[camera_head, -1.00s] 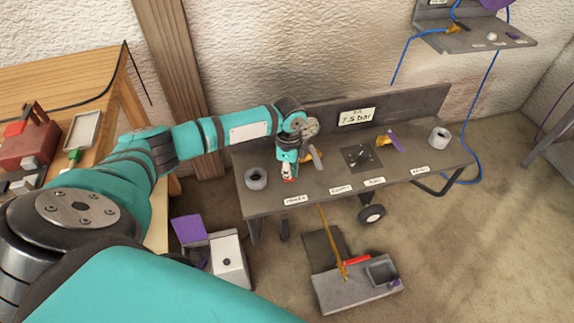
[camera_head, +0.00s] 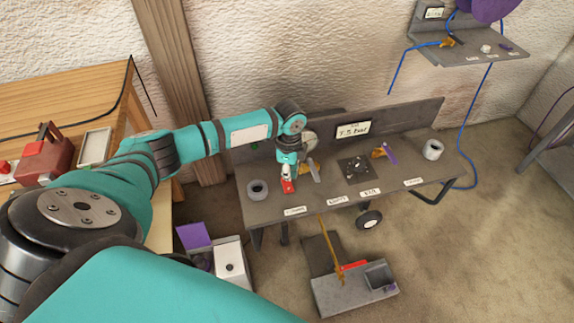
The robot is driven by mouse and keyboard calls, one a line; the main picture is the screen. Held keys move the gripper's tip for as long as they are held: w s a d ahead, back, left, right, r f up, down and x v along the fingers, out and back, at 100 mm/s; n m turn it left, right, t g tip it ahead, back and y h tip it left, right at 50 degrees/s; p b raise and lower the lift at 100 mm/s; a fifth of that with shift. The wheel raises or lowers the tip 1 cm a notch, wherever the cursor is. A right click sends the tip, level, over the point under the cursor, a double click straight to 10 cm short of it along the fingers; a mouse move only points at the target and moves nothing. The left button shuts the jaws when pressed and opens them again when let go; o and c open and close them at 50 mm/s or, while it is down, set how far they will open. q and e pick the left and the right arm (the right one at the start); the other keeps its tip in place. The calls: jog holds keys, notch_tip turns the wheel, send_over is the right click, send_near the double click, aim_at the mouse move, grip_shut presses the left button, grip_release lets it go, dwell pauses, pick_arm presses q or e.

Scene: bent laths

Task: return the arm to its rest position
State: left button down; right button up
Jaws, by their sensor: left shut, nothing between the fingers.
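My left arm (camera_head: 235,130) reaches in from the left, with its wrist over the left part of a dark grey bench (camera_head: 320,200). My left gripper (camera_head: 288,187) points down with its fingers shut and empty, showing a red part near the tips. It is right of a grey ring (camera_head: 258,189) and left of a grey tool with an orange part (camera_head: 311,170). I cannot tell whether the fingertips touch the bench top. My right gripper is not in view.
The bench also holds a dark square plate (camera_head: 355,170), a purple and orange piece (camera_head: 387,152) and another grey ring (camera_head: 433,149). A wooden table (camera_head: 50,95) stands at left. A grey tray (camera_head: 355,291) and a white box (camera_head: 232,267) are on the floor.

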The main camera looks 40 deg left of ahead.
pick_arm(q)
jog(key=shift+r+p, duration=0.8)
jog(key=shift+r, duration=0.15)
jog(key=shift+f, duration=0.1)
